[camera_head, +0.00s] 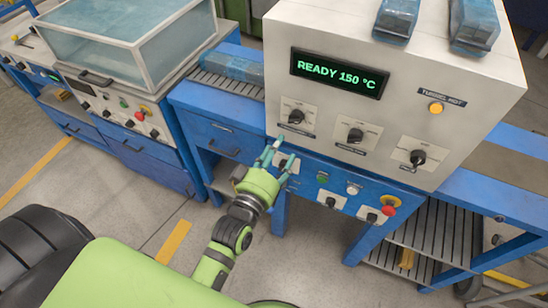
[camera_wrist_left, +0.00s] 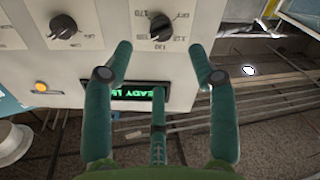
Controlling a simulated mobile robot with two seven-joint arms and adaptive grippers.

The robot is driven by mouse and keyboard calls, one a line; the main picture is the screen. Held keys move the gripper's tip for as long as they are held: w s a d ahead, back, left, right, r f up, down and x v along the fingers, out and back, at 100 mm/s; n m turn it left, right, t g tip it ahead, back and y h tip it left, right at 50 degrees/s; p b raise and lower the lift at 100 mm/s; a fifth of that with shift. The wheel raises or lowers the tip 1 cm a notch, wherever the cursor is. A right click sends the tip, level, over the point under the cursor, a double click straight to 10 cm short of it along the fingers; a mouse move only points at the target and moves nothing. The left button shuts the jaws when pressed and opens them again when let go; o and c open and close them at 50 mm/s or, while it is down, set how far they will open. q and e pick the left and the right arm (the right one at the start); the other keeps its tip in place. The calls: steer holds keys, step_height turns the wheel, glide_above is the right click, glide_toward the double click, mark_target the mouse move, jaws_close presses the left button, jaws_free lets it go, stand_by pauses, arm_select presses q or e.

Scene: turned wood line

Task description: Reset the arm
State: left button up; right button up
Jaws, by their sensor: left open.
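My left arm, green with a dark wrist, reaches up from the bottom of the head view. Its left gripper (camera_head: 272,155) has teal fingers and stands in front of the lower left part of the machine's control face. In the left wrist view the left gripper (camera_wrist_left: 160,62) is open, with nothing between its fingers. The machine (camera_head: 460,90) has a white panel with a display (camera_head: 338,73) reading "READY 150 °C". The display also shows behind the fingers in the left wrist view (camera_wrist_left: 128,92). My right gripper is not in view.
Three black knobs, one of them the middle knob (camera_head: 355,135), sit below the display. An orange lamp (camera_head: 436,108) and a red button (camera_head: 388,210) are on the right. A sealer with a clear cover (camera_head: 110,45) stands left. Grey floor (camera_head: 110,210) is open in front.

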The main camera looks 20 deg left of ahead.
arm_select(q)
steer(key=shift+s, duration=1.05)
steer(key=s+d+f+m+g, duration=0.1)
steer(key=s+f+g, duration=0.2)
steer(key=f, duration=0.7)
steer(key=s+d+f+m+g+h+b, duration=0.1)
steer(key=s+f+m+g, duration=0.15)
steer(key=f, duration=0.85)
steer(key=s+d+f+m+g, duration=0.1)
steer(key=s+f+g, duration=0.2)
steer(key=f, duration=0.7)
steer(key=s+a+f+m+g, duration=0.1)
steer(key=s+a+f+g, duration=0.1)
steer(key=s+f, duration=0.4)
steer(key=s+a+f+m+g+y+b, duration=0.1)
steer(key=s+a+f+g, duration=0.2)
steer(key=s+f, duration=0.4)
steer(key=s+a+f+m+g, duration=0.1)
steer(key=s+a+f+g, duration=0.2)
steer(key=s, duration=1.1)
step_height(320, 180, down, 4)
steer(key=shift+a+r+y, duration=0.25)
steer(key=shift+a+y, duration=0.05)
steer(key=shift+a, duration=0.2)
